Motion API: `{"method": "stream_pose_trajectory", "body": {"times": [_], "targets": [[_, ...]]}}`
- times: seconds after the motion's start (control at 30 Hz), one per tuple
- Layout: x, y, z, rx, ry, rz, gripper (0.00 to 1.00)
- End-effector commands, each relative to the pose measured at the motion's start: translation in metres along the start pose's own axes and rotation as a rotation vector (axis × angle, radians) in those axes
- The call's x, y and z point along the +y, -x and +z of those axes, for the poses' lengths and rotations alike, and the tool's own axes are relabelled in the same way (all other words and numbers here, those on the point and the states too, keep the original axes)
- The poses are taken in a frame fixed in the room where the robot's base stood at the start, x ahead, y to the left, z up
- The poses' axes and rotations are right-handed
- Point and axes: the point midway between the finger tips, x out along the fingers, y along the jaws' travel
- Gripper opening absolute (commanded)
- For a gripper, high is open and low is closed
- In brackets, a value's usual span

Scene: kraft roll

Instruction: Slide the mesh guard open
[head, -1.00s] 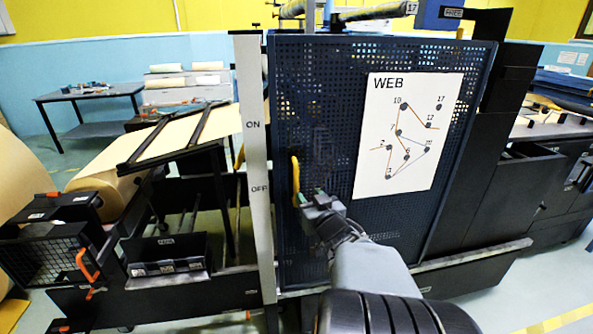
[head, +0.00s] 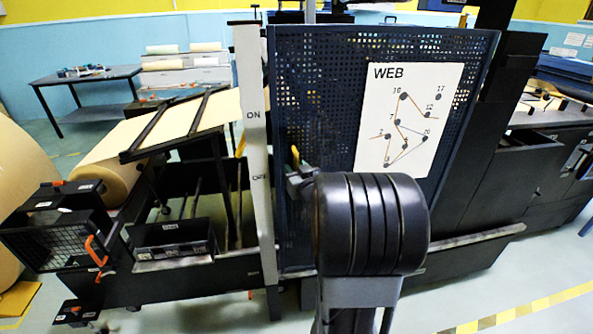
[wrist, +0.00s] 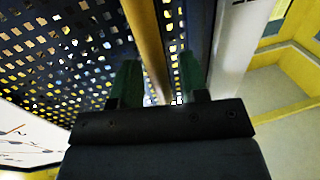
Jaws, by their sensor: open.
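The mesh guard (head: 325,130) is a dark blue perforated panel with a white WEB diagram sheet, beside a pale ON/OFF post (head: 254,150). Its yellow handle (head: 295,157) is near the left edge; the lower part is hidden in the head view. My gripper (head: 299,180) is at the handle, mostly hidden behind my arm. In the wrist view my gripper (wrist: 158,82) is open, with one green finger on each side of the yellow handle (wrist: 146,40). The handle runs between the fingers; I cannot tell whether either touches it. The guard stands across the machine front.
A paper roll (head: 110,175) and a slanted frame (head: 185,125) are left of the post. A black crate (head: 60,228) with an orange handle stands at the lower left. The floor at the lower right is open, with yellow striped tape.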

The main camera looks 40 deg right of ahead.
Motion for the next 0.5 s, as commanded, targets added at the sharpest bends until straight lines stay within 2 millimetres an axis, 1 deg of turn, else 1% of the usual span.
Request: {"method": "stream_pose_trajectory", "body": {"times": [0.1,0.13,0.5], "targets": [[0.0,0.0001,0.0,0.0,0.0,0.0,0.41],[0.0,0.0002,0.0,0.0,0.0,0.0,0.39],[0.0001,0.0004,0.0,0.0,-0.001,0.0,0.03]]}}
